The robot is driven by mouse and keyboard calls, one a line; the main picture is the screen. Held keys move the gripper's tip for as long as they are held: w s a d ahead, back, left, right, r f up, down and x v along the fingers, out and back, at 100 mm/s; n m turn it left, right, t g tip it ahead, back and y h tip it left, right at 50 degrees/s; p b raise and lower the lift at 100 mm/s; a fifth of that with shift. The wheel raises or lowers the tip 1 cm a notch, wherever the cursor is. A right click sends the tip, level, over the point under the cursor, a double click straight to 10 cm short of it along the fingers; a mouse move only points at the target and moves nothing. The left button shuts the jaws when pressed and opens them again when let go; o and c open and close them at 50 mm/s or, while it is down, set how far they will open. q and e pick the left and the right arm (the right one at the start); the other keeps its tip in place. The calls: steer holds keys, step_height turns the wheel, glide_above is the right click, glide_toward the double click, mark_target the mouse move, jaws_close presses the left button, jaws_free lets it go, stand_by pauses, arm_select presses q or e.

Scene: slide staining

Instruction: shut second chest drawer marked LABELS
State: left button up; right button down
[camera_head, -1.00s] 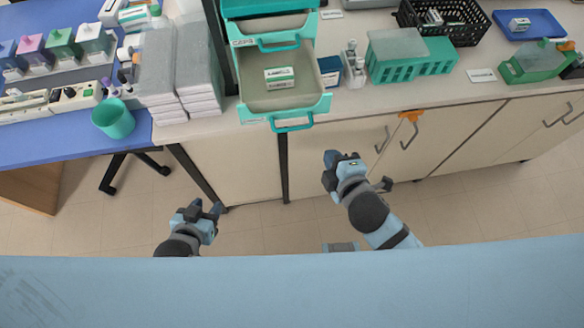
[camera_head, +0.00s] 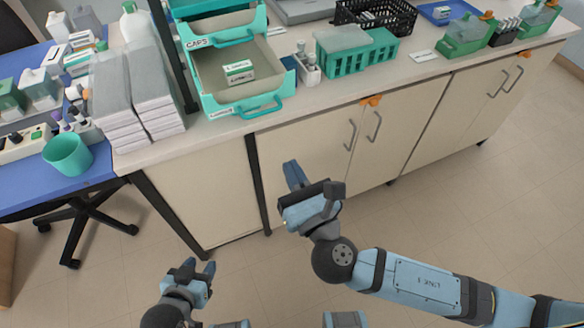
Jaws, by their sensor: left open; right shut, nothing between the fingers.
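The teal chest stands on the counter at top centre. Its LABELS drawer (camera_head: 208,104) is pulled out towards me, with a teal handle (camera_head: 261,108) on its front and a small white and green box (camera_head: 239,72) inside. The CAPS drawer (camera_head: 198,44) is just above it and sticks out less. My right gripper (camera_head: 311,188) is below and in front of the LABELS drawer, apart from it, shut and empty. My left gripper (camera_head: 197,270) is lower left, open and empty, well away from the chest.
Stacked grey-white packs (camera_head: 118,105) stand left of the chest, beside a teal cup (camera_head: 68,154) on a blue table. A teal rack (camera_head: 350,52) and a black basket (camera_head: 376,14) are to the right. Cabinet doors (camera_head: 300,150) lie below the counter edge. The floor in front is clear.

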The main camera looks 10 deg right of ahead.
steer(key=p, duration=0.1)
glide_toward(244, 78)
steer(key=s, duration=0.1)
steer(key=s+d, duration=0.1)
steer(key=s, duration=0.2)
steer(key=shift+s+d+r, duration=0.15)
steer(key=shift+s+d, duration=0.15)
steer(key=shift+d, duration=0.1)
arm_select(q)
steer(key=shift+s+a+r, duration=0.1)
steer(key=shift+a+r, duration=0.05)
steer(key=shift+a, duration=0.05)
arm_select(e)
steer(key=shift+w+a, duration=0.2)
steer(key=shift+w, duration=0.4)
